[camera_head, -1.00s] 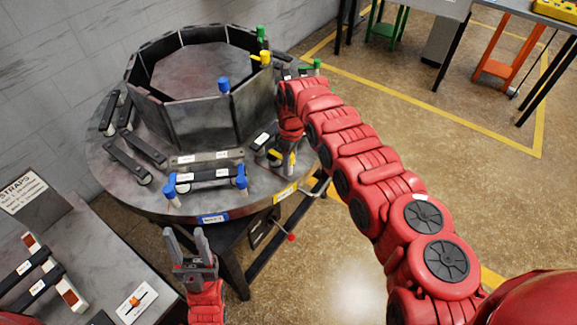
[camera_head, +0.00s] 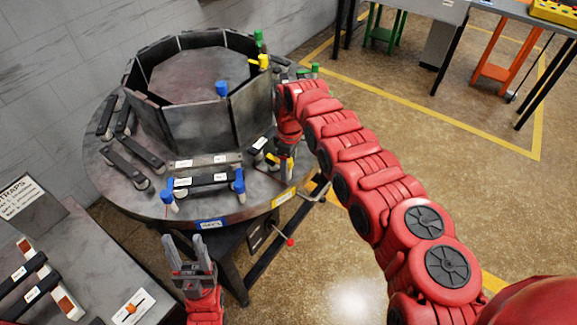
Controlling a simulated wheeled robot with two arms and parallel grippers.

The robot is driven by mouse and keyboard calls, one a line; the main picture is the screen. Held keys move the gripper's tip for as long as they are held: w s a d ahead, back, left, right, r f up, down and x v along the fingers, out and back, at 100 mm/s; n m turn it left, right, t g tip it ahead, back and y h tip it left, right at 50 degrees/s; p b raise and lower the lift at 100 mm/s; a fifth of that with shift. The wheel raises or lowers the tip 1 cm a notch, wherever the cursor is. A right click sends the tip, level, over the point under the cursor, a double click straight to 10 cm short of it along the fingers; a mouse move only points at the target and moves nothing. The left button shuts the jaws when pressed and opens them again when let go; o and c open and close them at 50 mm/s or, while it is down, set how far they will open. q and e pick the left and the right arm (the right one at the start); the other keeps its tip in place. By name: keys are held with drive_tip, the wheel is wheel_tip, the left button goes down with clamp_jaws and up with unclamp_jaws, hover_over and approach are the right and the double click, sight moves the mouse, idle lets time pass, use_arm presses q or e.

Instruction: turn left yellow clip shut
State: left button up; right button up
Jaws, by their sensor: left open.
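The round grey turntable (camera_head: 120,190) carries an octagonal ring of dark panels, straps and coloured clips. A yellow clip (camera_head: 271,159) shows at its front right rim, beside a black strap end (camera_head: 262,142), partly covered by my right gripper. Another yellow clip (camera_head: 262,62) stands up at the ring's top right. My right gripper (camera_head: 284,168) points down at the front right rim, close to the lower yellow clip; its fingers are small and partly hidden, so contact and opening are unclear. My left gripper (camera_head: 188,246) is open and empty, in front of and below the turntable's front edge.
Blue clips (camera_head: 239,181) hold a front strap, and another blue clip (camera_head: 222,88) stands on the ring. Green clips (camera_head: 258,38) are at the back right. A side table with straps (camera_head: 110,285) stands front left.

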wheel_tip(320, 180, up, 17)
drive_tip(key=b, duration=0.2)
drive_tip(key=shift+w+d+r, duration=0.2)
drive_tip(key=shift+w, duration=0.25)
